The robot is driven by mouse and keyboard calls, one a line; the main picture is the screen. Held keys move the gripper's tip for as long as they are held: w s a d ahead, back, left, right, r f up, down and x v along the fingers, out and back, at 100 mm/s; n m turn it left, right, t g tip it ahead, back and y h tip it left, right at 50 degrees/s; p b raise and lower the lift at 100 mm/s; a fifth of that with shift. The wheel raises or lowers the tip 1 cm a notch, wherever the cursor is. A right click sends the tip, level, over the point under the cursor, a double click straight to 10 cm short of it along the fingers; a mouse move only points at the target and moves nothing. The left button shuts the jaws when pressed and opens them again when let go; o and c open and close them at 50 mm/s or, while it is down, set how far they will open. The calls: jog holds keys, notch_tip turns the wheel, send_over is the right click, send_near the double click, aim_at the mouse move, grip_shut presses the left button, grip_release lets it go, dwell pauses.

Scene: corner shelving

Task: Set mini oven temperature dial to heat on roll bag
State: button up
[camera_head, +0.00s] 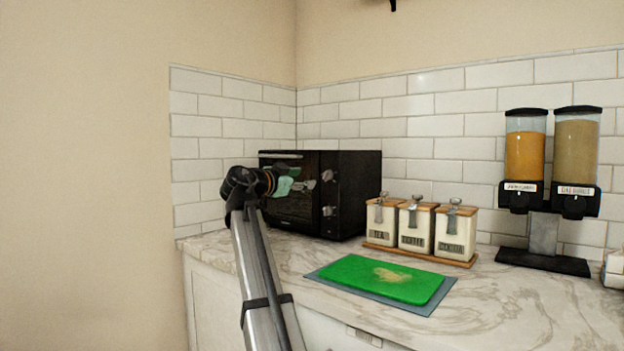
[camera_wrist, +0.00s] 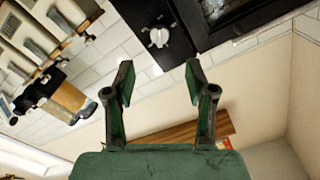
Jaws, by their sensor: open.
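The mini oven (camera_head: 362,190) is black and stands on the counter in the corner. Two light knobs sit one above the other on its front: the upper dial (camera_head: 327,175) and the lower dial (camera_head: 328,211). My gripper (camera_head: 307,186) is in front of the oven door, left of the upper dial. In the wrist view my gripper (camera_wrist: 159,77) is open, its two green fingers apart with nothing between them. One oven dial (camera_wrist: 159,37) shows beyond the fingertips, roughly centred between them and apart from them. The dial markings are too small to read.
Three labelled canisters (camera_head: 412,228) stand on a wooden tray right of the oven. A green cutting board (camera_head: 380,278) lies in front of them. Two food dispensers (camera_head: 545,165) stand at the right. A tiled wall (camera_head: 430,105) is behind; some counter around the board is clear.

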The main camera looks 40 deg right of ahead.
jog(key=shift+v, duration=1.1)
